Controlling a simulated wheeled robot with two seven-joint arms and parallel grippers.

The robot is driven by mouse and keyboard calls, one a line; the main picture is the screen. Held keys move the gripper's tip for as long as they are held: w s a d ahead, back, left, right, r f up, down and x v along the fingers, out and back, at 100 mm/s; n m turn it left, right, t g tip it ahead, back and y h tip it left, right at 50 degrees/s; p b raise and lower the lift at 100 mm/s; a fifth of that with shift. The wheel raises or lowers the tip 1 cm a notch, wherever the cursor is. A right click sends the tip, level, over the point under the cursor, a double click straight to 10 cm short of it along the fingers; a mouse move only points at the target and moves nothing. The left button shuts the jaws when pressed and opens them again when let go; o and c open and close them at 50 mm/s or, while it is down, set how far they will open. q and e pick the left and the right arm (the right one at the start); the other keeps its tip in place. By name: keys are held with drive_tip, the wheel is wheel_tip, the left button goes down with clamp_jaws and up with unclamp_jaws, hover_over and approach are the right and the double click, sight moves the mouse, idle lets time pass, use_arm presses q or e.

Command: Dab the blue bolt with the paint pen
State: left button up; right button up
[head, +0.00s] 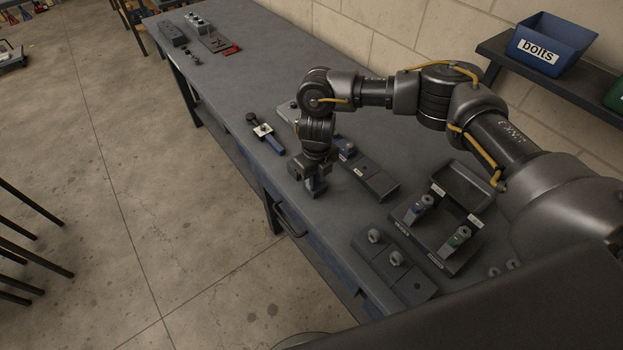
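My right gripper (315,186) points down over the bench, close to its front edge. Its fingertips are small and dark here, so I cannot tell whether they are apart or shut on something. A small blue piece (345,145) sits on a grey bar just behind the gripper, partly hidden by the wrist; it may be the blue bolt. A labelled rack (434,257) at the right holds a blue-marked piece (418,210) and a green-marked piece (458,238), both with grey tops. I cannot make out which thing is the paint pen. My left gripper is not in view.
The bench (240,85) runs to the far left. A blue-handled tool (268,137) lies left of the gripper. A grey block with two knobs (393,265) stands near the front edge. A blue "bolts" bin (549,45) sits on a wall shelf. The bench's middle back is clear.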

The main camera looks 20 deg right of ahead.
clamp_jaws()
drive_tip(key=shift+w+r+p, duration=0.15)
drive_tip(key=shift+r+p, duration=1.05)
drive_tip(key=shift+r, duration=0.7)
